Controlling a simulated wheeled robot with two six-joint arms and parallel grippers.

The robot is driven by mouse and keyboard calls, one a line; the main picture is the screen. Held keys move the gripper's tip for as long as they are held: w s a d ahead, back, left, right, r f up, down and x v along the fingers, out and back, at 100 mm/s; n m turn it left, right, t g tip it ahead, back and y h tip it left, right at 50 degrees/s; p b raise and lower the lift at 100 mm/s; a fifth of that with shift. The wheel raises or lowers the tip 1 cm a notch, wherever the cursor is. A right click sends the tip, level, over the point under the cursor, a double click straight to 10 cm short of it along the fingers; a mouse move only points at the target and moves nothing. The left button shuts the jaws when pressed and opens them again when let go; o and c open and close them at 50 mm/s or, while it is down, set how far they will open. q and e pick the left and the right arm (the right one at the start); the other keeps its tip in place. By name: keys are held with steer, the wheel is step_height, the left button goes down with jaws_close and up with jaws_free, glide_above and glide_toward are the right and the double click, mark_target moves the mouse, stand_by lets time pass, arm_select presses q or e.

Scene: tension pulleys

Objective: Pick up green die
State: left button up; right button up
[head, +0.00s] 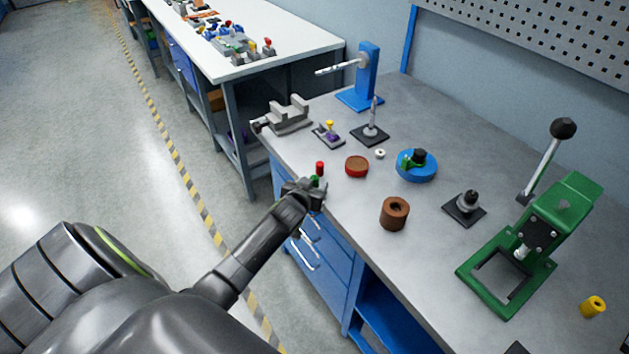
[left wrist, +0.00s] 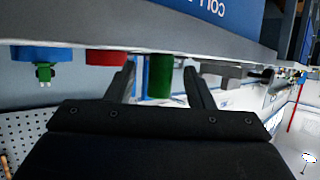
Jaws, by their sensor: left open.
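The green die (head: 314,181) stands near the left edge of the grey workbench, mostly hidden behind my left gripper in the head view. A red piece (head: 320,168) shows just above it; I cannot tell if the two are joined. My left gripper (head: 312,190) is open at the die. In the left wrist view, which looks upside down, the green die (left wrist: 160,75) is a green cylinder between the two spread fingers (left wrist: 160,88). Gaps show on both sides, the smaller one toward the left finger. My right gripper is not in view.
A red-brown dish (head: 357,167), a brown ring (head: 394,213) and a blue disc (head: 416,172) with a green part stand close by. A grey vise (head: 288,117) is behind, and a green press (head: 540,240) is at the right. The bench edge runs beside my gripper.

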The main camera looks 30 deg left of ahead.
arm_select(q)
steer(key=shift+w+a+f, duration=0.15)
steer(key=shift+w+f, duration=0.1)
steer(key=shift+w, duration=0.3)
jaws_close()
steer(key=shift+r, duration=0.15)
